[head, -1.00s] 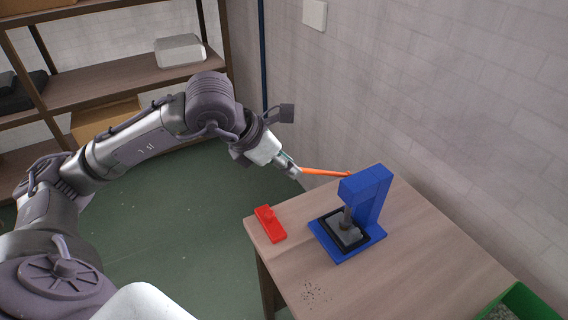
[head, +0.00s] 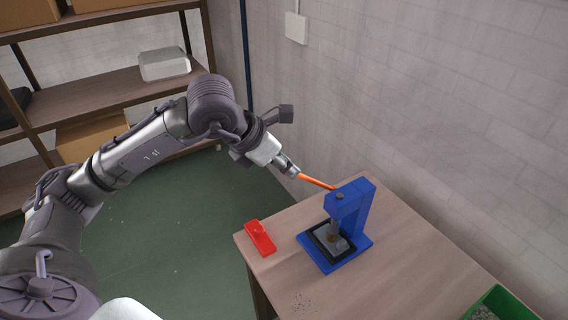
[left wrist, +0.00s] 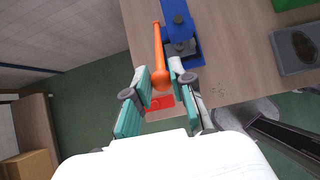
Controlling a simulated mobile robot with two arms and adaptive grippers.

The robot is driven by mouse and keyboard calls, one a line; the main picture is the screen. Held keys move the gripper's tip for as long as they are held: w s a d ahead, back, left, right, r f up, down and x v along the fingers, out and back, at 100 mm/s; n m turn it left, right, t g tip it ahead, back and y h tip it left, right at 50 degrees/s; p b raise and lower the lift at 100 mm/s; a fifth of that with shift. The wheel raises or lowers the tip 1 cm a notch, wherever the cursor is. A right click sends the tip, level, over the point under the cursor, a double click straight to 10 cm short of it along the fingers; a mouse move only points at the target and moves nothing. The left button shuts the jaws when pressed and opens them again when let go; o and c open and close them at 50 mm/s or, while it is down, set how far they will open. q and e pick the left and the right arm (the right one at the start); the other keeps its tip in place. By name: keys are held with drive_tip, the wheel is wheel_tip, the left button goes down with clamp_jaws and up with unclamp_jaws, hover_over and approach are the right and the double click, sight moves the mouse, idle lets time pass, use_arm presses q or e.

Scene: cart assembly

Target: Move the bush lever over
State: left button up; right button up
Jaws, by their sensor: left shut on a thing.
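The orange lever (head: 318,183) is a thin rod at the top of the blue press (head: 362,207) on the table. In the head view it slopes down to the right, and its far end meets or passes behind the press head. My left gripper (head: 294,173) is shut on the lever's free end, beyond the press's left side. In the left wrist view the lever's round-ended shaft (left wrist: 158,50) runs between the teal fingers (left wrist: 160,92). A grey block (head: 332,237) sits in the black frame under the press head. My right gripper is not in view.
A red part (head: 260,238) lies near the left edge of the wooden table (head: 400,270). A green bin (head: 500,302) stands at the lower right. The wall is close behind the press. A shelf (head: 110,82) stands at the far left.

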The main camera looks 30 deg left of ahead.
use_arm(q)
drive_tip(key=shift+w+r, duration=0.1)
drive_tip(key=shift+r, duration=0.05)
drive_tip(key=shift+w+d+r+p, duration=0.3)
drive_tip(key=shift+w+r+p, duration=0.2)
drive_tip(key=shift+r+p, duration=0.15)
drive_tip(key=shift+w+d+r+p, duration=0.35)
drive_tip(key=shift+w+r+p, duration=0.15)
drive_tip(key=shift+w, duration=0.1)
drive_tip(key=shift+w+d+r+p, duration=0.4)
drive_tip(key=shift+w+r, duration=0.1)
drive_tip(key=shift+w, duration=0.1)
drive_tip(key=shift+w+d, duration=0.1)
drive_tip(key=shift+w, duration=0.1)
drive_tip(key=shift+r, duration=0.1)
drive_tip(key=shift+w+d+r+p, duration=0.25)
drive_tip(key=shift+w, duration=0.2)
drive_tip(key=shift+w+d+r+p, duration=0.2)
drive_tip(key=shift+w+d, duration=0.05)
drive_tip(key=shift+w, duration=0.15)
drive_tip(key=w+d, duration=0.1)
drive_tip(key=w+r+p, duration=0.1)
drive_tip(key=w, duration=0.1)
drive_tip(key=shift+d, duration=0.35)
